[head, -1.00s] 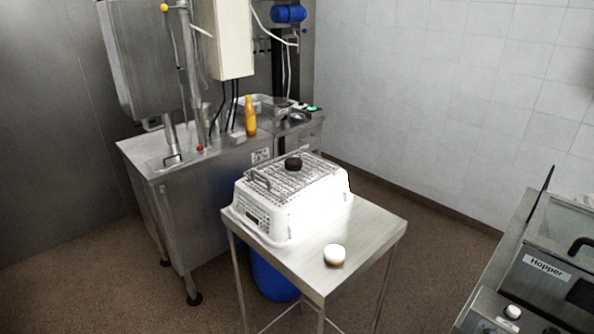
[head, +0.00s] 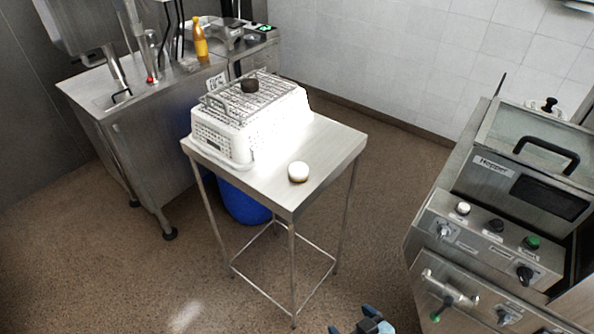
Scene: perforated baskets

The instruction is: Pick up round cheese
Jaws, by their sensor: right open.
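A small round cheese (head: 298,171), white on top with a darker lower edge, sits on the bare right part of a steel table (head: 290,196), in front of a white perforated basket (head: 226,143). My right gripper (head: 362,324) shows only in part at the bottom edge, dark with blue tips. It is open, low, and well short of the table and apart from the cheese. My left gripper is not in view.
The basket carries a wire rack (head: 262,91) with a dark round object (head: 250,86) on it. A steel hopper machine (head: 487,235) with knobs stands at right. A blue drum (head: 243,203) is under the table. Open brown floor lies in front.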

